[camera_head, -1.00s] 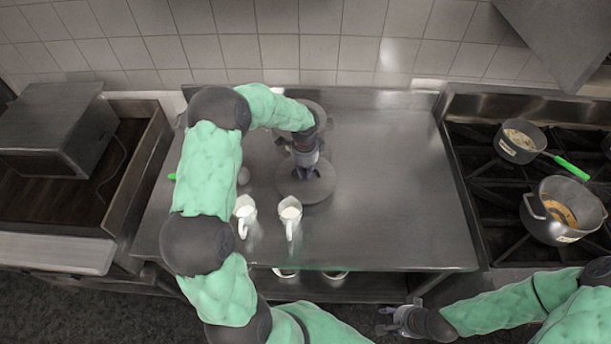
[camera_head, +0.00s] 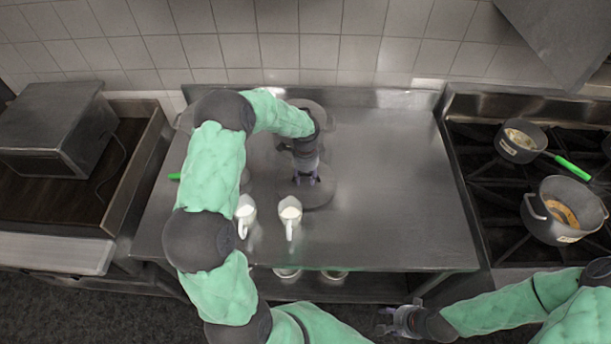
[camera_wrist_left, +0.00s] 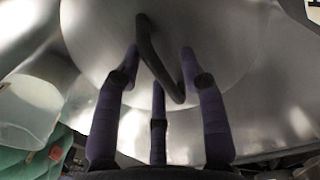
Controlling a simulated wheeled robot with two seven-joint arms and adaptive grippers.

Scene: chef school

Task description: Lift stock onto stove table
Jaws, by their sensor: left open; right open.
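My left gripper (camera_head: 306,177) is open above a round grey lid-like thing (camera_head: 319,197) on the steel table. In the left wrist view, a dark loop handle (camera_wrist_left: 152,48) on a round metal surface (camera_wrist_left: 95,30) lies between the open fingers. I cannot tell whether they touch it. My right gripper (camera_head: 397,321) is open and empty in front of the table, low at the right. The stove (camera_head: 480,190) stands right of the table. It holds a small pan (camera_head: 520,146) with a green handle and a larger pot (camera_head: 562,228) with orange-brown contents.
Two white jugs (camera_head: 290,210) (camera_head: 246,207) stand on the steel table (camera_head: 400,190) near its front edge, close to my left arm. Another round grey thing (camera_head: 318,107) is partly hidden behind that arm. The table's right half is clear. A tiled wall (camera_head: 350,50) closes the back.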

